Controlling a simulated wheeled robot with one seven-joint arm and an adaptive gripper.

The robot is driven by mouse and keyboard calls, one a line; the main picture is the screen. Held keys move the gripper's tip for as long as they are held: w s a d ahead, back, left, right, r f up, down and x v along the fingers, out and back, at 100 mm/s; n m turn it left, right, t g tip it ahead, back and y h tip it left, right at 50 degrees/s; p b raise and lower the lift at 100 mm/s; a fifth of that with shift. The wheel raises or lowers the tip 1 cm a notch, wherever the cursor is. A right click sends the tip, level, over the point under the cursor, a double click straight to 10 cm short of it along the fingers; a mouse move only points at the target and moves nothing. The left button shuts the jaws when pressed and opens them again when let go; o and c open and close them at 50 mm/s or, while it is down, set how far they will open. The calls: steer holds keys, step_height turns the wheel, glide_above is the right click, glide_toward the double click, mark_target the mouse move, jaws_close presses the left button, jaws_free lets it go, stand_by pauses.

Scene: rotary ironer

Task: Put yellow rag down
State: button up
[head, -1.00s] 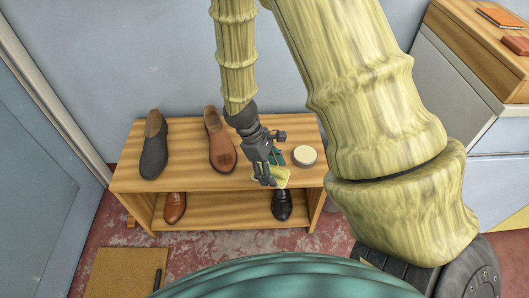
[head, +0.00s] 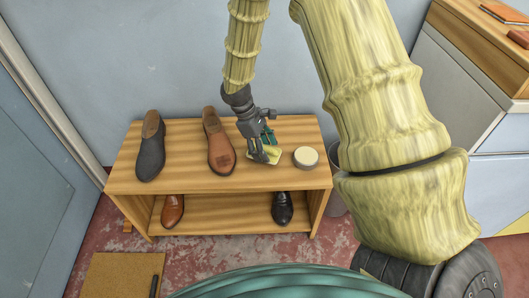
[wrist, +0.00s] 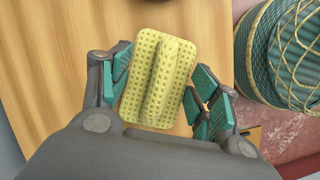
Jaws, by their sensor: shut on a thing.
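The yellow rag (head: 266,155) is in my gripper (head: 258,150), over the right-middle part of the wooden bench top (head: 180,180). In the wrist view the rag (wrist: 140,85) is a dotted yellow pad with a raised fold along its middle. My gripper (wrist: 163,72) has its teal-padded fingers on either side of it, shut on it. Wood shows below and around the rag in the wrist view. I cannot tell whether the rag touches the bench top.
A round tin with a pale lid (head: 306,157) stands just right of the rag. A brown shoe (head: 219,148) is to its left, and a dark shoe (head: 151,150) farther left. The lower shelf (head: 230,215) holds a brown shoe (head: 172,210) and a black shoe (head: 282,208).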

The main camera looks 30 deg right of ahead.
steer(key=shift+f, duration=0.8)
steer(key=shift+r, duration=0.1)
steer(key=o, duration=0.9)
steer(key=p+v, duration=0.3)
steer(key=v, duration=0.9)
steer(key=shift+p, duration=0.35)
